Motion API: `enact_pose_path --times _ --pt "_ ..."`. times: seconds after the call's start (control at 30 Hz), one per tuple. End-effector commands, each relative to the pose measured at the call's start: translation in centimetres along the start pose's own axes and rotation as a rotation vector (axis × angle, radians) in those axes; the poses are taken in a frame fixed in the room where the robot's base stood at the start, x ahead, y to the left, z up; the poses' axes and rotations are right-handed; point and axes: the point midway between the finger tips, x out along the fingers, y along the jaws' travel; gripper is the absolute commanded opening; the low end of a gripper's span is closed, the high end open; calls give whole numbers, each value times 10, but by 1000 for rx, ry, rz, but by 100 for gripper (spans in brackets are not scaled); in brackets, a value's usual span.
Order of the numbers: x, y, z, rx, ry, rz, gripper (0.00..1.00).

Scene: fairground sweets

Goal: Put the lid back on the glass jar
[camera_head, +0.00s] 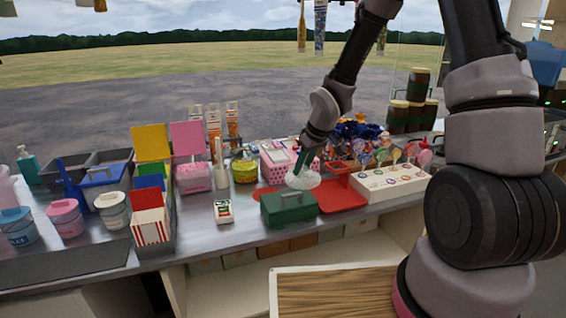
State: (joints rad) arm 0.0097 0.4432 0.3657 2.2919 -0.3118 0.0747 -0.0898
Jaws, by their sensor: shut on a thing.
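My gripper (304,163) points down over the middle of the counter, above and behind the green box. It is shut on a pale, clear, rounded thing (303,181), which looks like the glass lid; its exact outline is small and blurred. The lid shows just above the red tray, close behind the green box's handle. I cannot tell for sure whether it touches anything. A round jar with yellow-green contents (244,170) stands to the left of my gripper; I cannot tell whether this is the glass jar or whether its top is open.
A green box (288,212) with a handle stands at the counter's front edge. A red tray (340,196) lies beside it. A white lollipop stand (391,187) is to the right, a pink spotted box (272,167) behind. Tubs and bins crowd the left.

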Motion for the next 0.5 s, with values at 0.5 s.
enact_pose_path --times 0.5 --pt "17 134 88 520 -1 216 0"
